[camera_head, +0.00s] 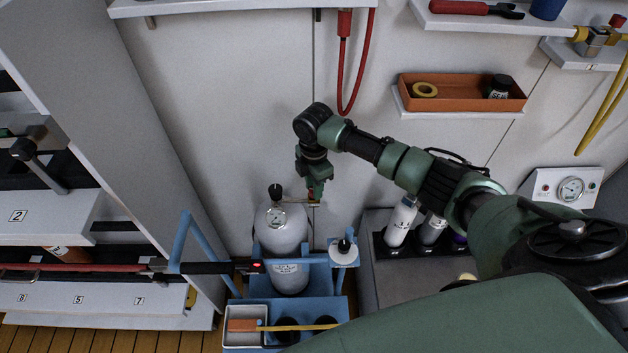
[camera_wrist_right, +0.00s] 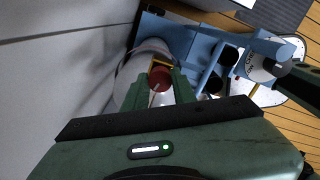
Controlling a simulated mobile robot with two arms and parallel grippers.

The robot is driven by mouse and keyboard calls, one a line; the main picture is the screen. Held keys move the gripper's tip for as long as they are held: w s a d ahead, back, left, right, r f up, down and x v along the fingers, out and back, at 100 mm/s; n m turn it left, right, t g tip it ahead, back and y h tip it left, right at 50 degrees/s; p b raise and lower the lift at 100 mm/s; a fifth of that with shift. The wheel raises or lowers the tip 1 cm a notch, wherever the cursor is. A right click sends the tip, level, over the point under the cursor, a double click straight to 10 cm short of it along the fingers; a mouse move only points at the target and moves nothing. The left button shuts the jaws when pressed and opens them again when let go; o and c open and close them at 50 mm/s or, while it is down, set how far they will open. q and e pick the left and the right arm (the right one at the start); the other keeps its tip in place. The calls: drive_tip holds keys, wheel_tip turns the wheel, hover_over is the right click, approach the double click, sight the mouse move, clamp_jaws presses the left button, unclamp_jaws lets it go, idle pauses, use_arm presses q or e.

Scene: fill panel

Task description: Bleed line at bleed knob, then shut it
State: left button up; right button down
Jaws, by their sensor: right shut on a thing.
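A grey gas cylinder (camera_head: 281,232) stands upright in a blue cart, with a black knob (camera_head: 275,191) on its top. A brass fitting (camera_head: 298,202) runs right from its neck. My right gripper (camera_head: 313,196) points down at the end of this fitting. In the right wrist view its fingers (camera_wrist_right: 160,92) are shut on a round red knob (camera_wrist_right: 160,77), which I take as the bleed knob. The fingers hide part of it, and its turn angle cannot be told. The cylinder also shows there (camera_wrist_right: 135,66), behind the fingers. My left gripper is out of view.
The blue cart (camera_head: 318,282) carries a white plate with a black knob (camera_head: 343,246) right of the cylinder. Bottles (camera_head: 401,222) stand in a rack further right. A gauge panel (camera_head: 571,189), an orange tray (camera_head: 462,103) and a red hose (camera_head: 345,90) are on the wall.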

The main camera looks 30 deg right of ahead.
drive_tip(key=m+p, duration=0.1)
drive_tip(key=m, duration=0.1)
drive_tip(key=m+p, duration=0.2)
drive_tip(key=shift+a+r, duration=0.1)
drive_tip(key=shift+r, duration=0.2)
drive_tip(key=m+p, duration=0.2)
drive_tip(key=m, duration=0.1)
drive_tip(key=shift+m+p, duration=0.3)
drive_tip(key=shift+p, duration=0.05)
drive_tip(key=m+p, duration=0.2)
drive_tip(key=m, duration=0.2)
drive_tip(key=shift+w+f, duration=0.1)
drive_tip(key=shift+m+p, duration=0.9)
drive_tip(key=shift+m, duration=0.6)
drive_tip(key=shift+f, duration=0.1)
drive_tip(key=c, duration=1.1)
unclamp_jaws()
drive_tip(key=shift+c, duration=0.2)
